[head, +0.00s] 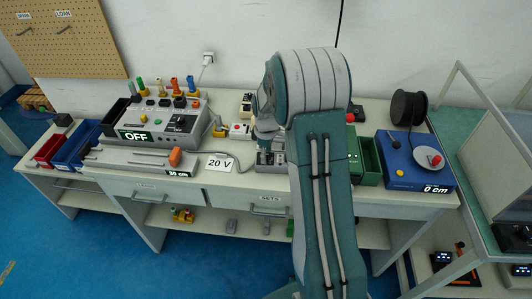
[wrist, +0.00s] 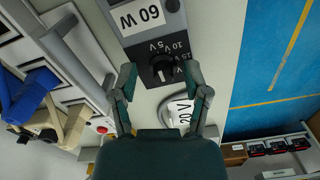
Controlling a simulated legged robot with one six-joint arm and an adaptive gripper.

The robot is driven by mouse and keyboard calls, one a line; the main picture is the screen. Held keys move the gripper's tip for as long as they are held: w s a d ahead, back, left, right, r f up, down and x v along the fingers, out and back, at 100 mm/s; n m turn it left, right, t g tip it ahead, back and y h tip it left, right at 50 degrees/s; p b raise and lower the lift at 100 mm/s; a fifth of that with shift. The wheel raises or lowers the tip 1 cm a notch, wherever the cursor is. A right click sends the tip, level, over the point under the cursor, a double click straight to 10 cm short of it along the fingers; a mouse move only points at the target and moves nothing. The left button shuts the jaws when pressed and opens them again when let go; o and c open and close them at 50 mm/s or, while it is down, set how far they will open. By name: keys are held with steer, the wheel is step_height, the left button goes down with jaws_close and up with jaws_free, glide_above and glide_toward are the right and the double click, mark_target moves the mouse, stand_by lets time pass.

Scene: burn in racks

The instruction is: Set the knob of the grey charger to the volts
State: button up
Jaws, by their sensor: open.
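The grey charger (wrist: 150,22) fills the top middle of the wrist view, with a white "60 W" label and a round black knob (wrist: 163,68). Printed volt marks ring the knob, "5V" and "10" among them; its setting is too small to tell. A white card reading "20 V" (wrist: 181,111) lies beside the charger; it also shows in the head view (head: 219,163). My gripper (wrist: 160,72) is open, its fingertips on either side of the knob in the picture; contact cannot be told. In the head view my arm hides part of the charger (head: 270,167).
A grey unit reading "OFF" (head: 168,124) stands left on the bench, with a long slide marked "30 cm" (head: 140,160) in front. Red (head: 48,150) and blue bins stand far left. A blue box (head: 415,160) and green bin (head: 370,160) stand right.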

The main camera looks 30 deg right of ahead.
steer(key=shift+a, duration=0.1)
jaws_close()
steer(key=shift+a, duration=0.15)
steer(key=shift+m, duration=0.3)
steer(key=m, duration=0.4)
steer(key=shift+m, duration=0.3)
steer(key=m, duration=0.6)
steer(key=shift+m, duration=0.3)
steer(key=m, duration=1.2)
